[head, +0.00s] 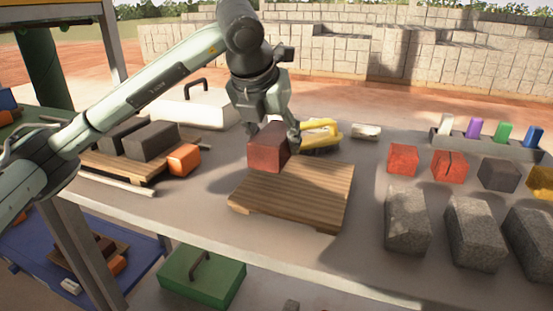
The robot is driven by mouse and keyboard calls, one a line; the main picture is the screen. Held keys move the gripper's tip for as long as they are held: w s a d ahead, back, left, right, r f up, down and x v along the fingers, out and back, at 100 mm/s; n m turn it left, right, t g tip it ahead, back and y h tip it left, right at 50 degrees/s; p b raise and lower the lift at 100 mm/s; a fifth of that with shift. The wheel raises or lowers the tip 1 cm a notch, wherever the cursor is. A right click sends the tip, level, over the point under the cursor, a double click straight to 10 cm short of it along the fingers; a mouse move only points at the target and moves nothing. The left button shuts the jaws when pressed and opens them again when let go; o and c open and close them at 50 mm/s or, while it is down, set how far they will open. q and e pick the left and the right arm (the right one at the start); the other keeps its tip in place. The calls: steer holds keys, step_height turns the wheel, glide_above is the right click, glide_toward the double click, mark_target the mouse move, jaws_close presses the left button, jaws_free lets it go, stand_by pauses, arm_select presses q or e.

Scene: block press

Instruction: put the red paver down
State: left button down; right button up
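A dark red paver (266,149) is between the fingers of my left gripper (273,137), which comes down from above and is shut on it. The paver is over the back left part of a wooden slatted board (297,192) on the table. I cannot tell whether its underside touches the board. The rest of the board is bare. My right gripper is not in view.
Behind the board are a yellow tool (320,136) and a white case (197,106). At left, a pallet (118,164) holds dark blocks beside an orange block (184,159). At right are red blocks (403,159), grey stone blocks (407,222) and a rack of coloured markers (490,141).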

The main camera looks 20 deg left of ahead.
arm_select(q)
steer(key=shift+s+d+f, duration=0.1)
steer(key=shift+d+f, duration=0.1)
steer(key=shift+f, duration=1.8)
steer(key=c, duration=0.6)
jaws_free()
steer(key=shift+f, duration=0.15)
steer(key=shift+c, duration=0.2)
steer(key=v, duration=1.2)
